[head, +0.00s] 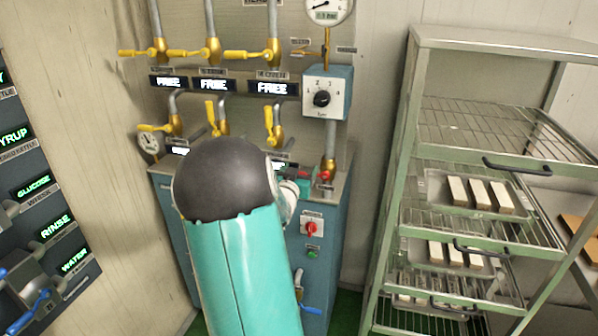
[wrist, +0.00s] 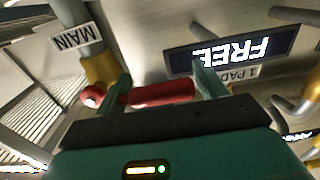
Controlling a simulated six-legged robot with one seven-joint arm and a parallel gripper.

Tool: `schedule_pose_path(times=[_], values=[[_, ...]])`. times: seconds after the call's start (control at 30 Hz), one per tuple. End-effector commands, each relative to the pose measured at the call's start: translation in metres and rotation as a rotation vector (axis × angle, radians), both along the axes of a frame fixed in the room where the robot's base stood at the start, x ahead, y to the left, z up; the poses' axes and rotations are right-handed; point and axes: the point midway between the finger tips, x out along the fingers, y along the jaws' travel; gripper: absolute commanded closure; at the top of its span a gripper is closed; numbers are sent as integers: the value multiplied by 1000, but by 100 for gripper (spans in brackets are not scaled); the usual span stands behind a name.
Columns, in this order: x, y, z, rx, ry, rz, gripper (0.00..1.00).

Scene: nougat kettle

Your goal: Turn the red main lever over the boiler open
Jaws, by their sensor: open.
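The red main lever (wrist: 162,93) shows in the wrist view beside a brass valve body (wrist: 98,68) on a pipe tagged MAIN. My gripper (wrist: 163,88) is open, and its two teal fingers stand on either side of the red handle. The handle lies across the gap; whether a finger touches it I cannot tell. In the head view the red lever (head: 325,176) shows on the brass valve above the blue boiler cabinet (head: 329,262). My gripper (head: 299,176) is left of it, partly hidden by my dark arm joint.
Several yellow-handled valves and FREE displays cover the panel behind. A dial box (head: 327,92) and a gauge (head: 326,8) sit above the lever. A red switch (head: 311,228) is on the cabinet below. A steel rack (head: 480,40) stands to the right.

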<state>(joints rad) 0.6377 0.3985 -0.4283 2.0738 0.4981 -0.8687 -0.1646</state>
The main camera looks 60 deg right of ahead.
Motion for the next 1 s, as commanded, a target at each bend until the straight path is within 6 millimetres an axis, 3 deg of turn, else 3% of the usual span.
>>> schedule_pose_path(times=[0.13, 0.17, 0.47, 1.0], values=[[0, 0, 0, 0, 0, 0, 29], [0, 0, 0, 0, 0, 0, 33], [0, 0, 0, 0, 0, 0, 92], [-1, 0, 12, 22, -148, 0, 92]])
